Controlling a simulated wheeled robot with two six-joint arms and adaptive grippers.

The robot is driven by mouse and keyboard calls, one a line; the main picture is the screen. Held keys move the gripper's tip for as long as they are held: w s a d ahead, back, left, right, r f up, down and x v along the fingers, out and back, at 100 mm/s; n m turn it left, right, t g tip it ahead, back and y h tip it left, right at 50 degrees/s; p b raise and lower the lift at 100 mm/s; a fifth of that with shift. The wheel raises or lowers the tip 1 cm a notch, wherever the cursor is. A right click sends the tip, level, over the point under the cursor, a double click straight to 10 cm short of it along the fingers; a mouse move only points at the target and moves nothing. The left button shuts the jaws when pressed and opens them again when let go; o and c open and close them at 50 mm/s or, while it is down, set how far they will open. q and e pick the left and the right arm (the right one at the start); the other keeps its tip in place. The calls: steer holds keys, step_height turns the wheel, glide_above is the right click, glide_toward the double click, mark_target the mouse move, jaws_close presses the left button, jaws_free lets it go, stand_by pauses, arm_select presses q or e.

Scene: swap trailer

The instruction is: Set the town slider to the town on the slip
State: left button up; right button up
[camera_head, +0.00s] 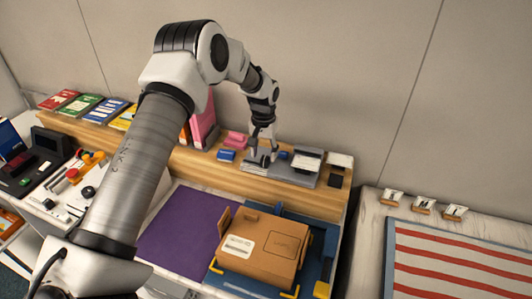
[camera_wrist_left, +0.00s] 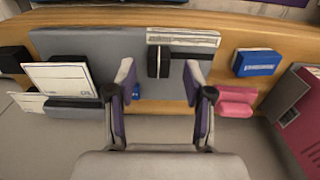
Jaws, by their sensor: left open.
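The slider's black knob (camera_wrist_left: 158,64) stands on a grey panel (camera_wrist_left: 82,45) beside a white printed scale strip (camera_wrist_left: 196,38), whose lettering is too small to read. In the head view the panel (camera_head: 299,179) lies on the wooden shelf. My left gripper (camera_wrist_left: 160,97) is open, its two purple-padded fingers apart on either side of the knob's line; whether they touch it cannot be told. In the head view the left gripper (camera_head: 264,156) is low over the panel's left part. My right gripper is out of view.
A blue block (camera_wrist_left: 256,63) and a pink piece (camera_wrist_left: 237,101) sit beside the panel, with a taller pink box (camera_wrist_left: 298,105) further right. In the head view an orange-brown case (camera_head: 262,250) rests on a blue tray below the shelf, beside a purple mat (camera_head: 180,240).

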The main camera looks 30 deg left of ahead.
mark_target(265, 158)
arm_select(q)
steer(key=f, duration=0.1)
steer(key=w+f, duration=0.1)
steer(key=f, duration=0.1)
steer(key=shift+f, duration=0.25)
steer(key=shift+w+f, duration=0.1)
steer(key=shift+f, duration=0.05)
steer(key=shift+s+r, duration=0.35)
steer(key=shift+s, duration=0.05)
jaws_close()
steer(key=shift+s+a+f, duration=0.1)
steer(key=shift+s+a, duration=0.1)
steer(key=shift+a, duration=0.6)
steer(key=shift+s+a, duration=0.15)
steer(key=shift+a, duration=0.6)
steer(key=shift+c, duration=0.5)
jaws_free()
steer(key=shift+d, duration=0.1)
steer(key=shift+o, duration=0.5)
steer(key=shift+w+f, duration=0.1)
steer(key=shift+w, duration=0.1)
